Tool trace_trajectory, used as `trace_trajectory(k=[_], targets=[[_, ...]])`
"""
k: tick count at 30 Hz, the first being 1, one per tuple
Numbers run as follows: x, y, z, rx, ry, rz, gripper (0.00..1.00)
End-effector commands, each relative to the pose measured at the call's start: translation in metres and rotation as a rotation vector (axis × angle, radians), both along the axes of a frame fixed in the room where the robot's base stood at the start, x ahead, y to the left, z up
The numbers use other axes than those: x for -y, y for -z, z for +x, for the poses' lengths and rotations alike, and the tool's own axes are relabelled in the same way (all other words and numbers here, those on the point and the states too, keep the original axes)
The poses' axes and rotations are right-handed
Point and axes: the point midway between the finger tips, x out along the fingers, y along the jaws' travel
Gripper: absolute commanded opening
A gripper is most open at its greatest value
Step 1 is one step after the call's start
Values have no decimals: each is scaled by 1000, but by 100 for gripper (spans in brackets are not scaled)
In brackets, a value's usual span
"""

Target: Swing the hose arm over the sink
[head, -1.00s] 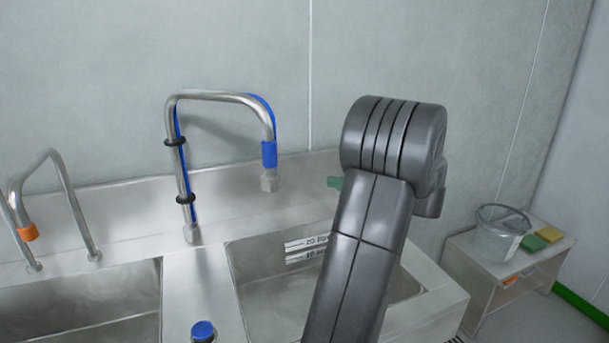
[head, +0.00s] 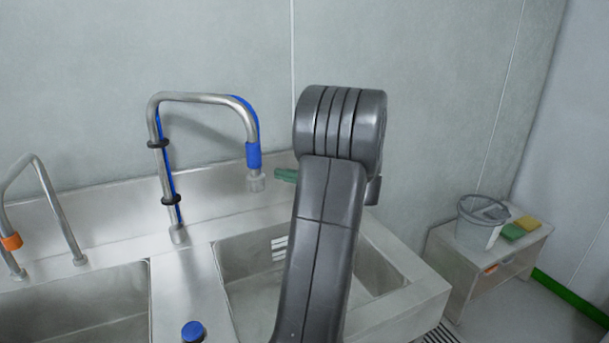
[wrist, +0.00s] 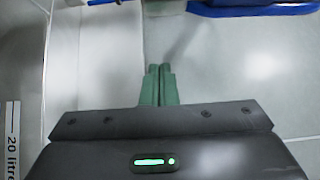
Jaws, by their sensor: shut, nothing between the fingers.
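The hose arm (head: 200,98) is a bent steel pipe with a blue hose tied along it and a blue sleeve above a grey nozzle. It rises from the deck between two basins; its nozzle end points right, near the back of the right sink basin (head: 240,262). My gripper (head: 279,174) has green fingers, pressed together and empty, just right of the nozzle with a small gap in the picture; depth is unclear. In the wrist view the shut fingers (wrist: 159,72) point toward the blue-and-steel hose arm (wrist: 250,9) at the top edge, apart from it. My arm hides part of the right basin.
A blue knob (head: 193,331) sits on the deck between basins. On the right, a low stand (head: 470,262) holds a clear bucket (head: 480,222) and green and yellow pads. The wall is close behind.

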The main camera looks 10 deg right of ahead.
Motion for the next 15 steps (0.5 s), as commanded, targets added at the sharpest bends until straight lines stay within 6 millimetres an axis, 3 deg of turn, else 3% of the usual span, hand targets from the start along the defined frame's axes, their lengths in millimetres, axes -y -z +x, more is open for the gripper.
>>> trace_trajectory(k=[6,15], targets=[[-20,-2,-22,-2,1,1,0],[-27,0,-30,-1,0,0,0]])
